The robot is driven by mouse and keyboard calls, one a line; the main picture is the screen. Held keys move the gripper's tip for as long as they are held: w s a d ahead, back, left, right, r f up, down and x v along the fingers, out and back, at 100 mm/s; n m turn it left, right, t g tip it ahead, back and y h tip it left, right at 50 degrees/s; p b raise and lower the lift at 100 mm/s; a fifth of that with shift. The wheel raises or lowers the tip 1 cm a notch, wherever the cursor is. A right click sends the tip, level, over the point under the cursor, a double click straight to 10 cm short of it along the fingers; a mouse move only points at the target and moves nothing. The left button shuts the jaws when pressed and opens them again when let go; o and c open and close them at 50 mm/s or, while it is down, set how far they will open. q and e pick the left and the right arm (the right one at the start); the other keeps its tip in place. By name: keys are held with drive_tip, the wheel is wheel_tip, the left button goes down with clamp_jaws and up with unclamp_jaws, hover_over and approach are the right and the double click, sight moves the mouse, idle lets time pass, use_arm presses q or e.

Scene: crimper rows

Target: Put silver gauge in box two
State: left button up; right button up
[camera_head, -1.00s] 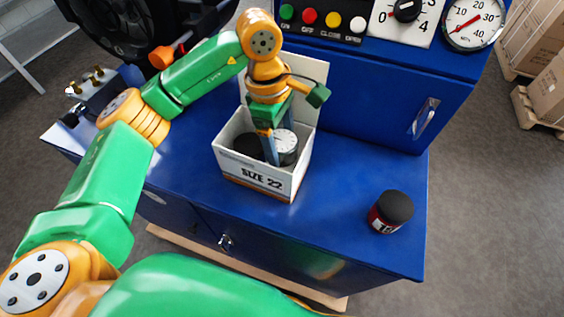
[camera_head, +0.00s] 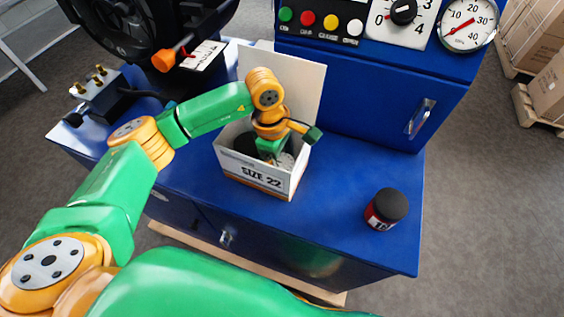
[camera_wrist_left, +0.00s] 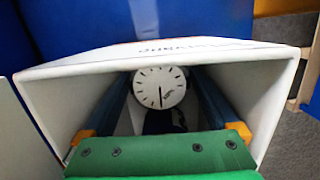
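The silver gauge (camera_head: 285,161), with a round white dial, is inside the white box marked SIZE 22 (camera_head: 246,176). My left gripper (camera_head: 270,158) reaches down into this box, its fingertips hidden by the wall. In the left wrist view, the gauge (camera_wrist_left: 160,88) sits face toward the camera between the two blue fingers of my left gripper (camera_wrist_left: 160,82). The fingers are spread, one at each side of the dial; contact is not clear. A black round thing (camera_head: 247,143) is also in the box, left of the gauge. My right gripper is not in view.
A dark jar with a red label (camera_head: 386,208) stands at the right on the blue bench (camera_head: 330,215). A raised white flap (camera_head: 298,85) is behind the box. A blue panel with a dial (camera_head: 467,25) stands behind. The bench between box and jar is clear.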

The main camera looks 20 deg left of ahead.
sight(275, 161)
use_arm(q)
drive_tip(key=shift+r+p, duration=0.35)
wheel_tip(275, 161, up, 12)
drive_tip(key=a+b, duration=0.1)
drive_tip(key=b, duration=0.2)
drive_tip(key=shift+a+f, duration=0.2)
drive_tip(key=shift+a, duration=0.15)
